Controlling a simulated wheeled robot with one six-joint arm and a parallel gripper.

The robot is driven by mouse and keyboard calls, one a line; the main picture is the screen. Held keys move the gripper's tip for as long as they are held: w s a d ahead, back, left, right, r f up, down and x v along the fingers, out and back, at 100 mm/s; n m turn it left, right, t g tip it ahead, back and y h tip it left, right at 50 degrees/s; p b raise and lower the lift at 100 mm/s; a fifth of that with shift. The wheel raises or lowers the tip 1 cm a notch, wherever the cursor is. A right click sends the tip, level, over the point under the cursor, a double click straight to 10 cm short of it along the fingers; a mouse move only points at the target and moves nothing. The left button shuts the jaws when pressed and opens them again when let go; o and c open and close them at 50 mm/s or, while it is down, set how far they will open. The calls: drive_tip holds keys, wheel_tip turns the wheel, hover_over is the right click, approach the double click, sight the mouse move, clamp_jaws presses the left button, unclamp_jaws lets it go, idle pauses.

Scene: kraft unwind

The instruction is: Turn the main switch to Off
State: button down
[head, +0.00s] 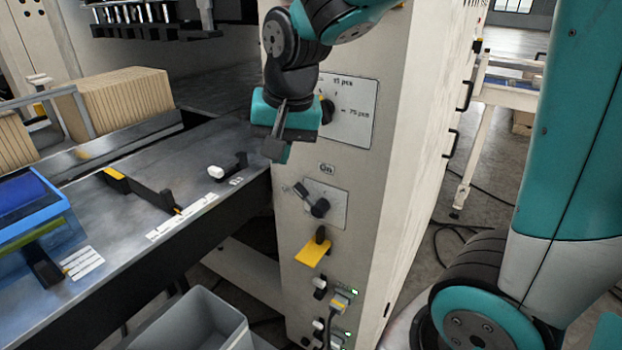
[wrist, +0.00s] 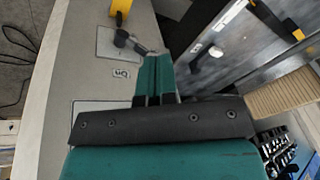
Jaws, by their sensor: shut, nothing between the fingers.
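The switch (head: 319,208) is a dark rotary knob with a lever, on a grey plate (head: 338,205) on the cream cabinet front. Its lever points up and left. An "On" label (head: 327,168) is above the plate; no "Off" label is readable. My gripper (head: 276,158) is shut and empty, above and left of the switch in the head view. In the wrist view, my shut teal fingers (wrist: 156,58) point toward the plate (wrist: 112,44), and the lever end of the switch (wrist: 123,39) lies close to their tips. I cannot tell whether they touch.
A dial plate (head: 357,112) marked "15 pcs" and "75 pcs" is above, partly behind my gripper. A yellow piece with a black knob (head: 312,254) sticks out below the switch. The metal table (head: 130,215) lies to the left. A grey bin (head: 195,325) stands below.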

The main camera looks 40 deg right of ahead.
sight(302, 188)
drive_tip(key=w+d+m+h, duration=0.3)
drive_tip(key=w+d+m, duration=0.35)
drive_tip(key=d, duration=0.25)
drive_tip(key=shift+m, duration=0.35)
drive_tip(key=p+x, duration=0.1)
drive_tip(key=x, duration=0.5)
drive_tip(key=p+x, duration=0.1)
drive_tip(key=x, duration=0.5)
drive_tip(key=p+x, duration=0.2)
drive_tip(key=x, duration=0.4)
drive_tip(key=shift+w+a+f, duration=0.25)
drive_tip(key=shift+a+f, duration=0.05)
drive_tip(key=shift+w, duration=0.1)
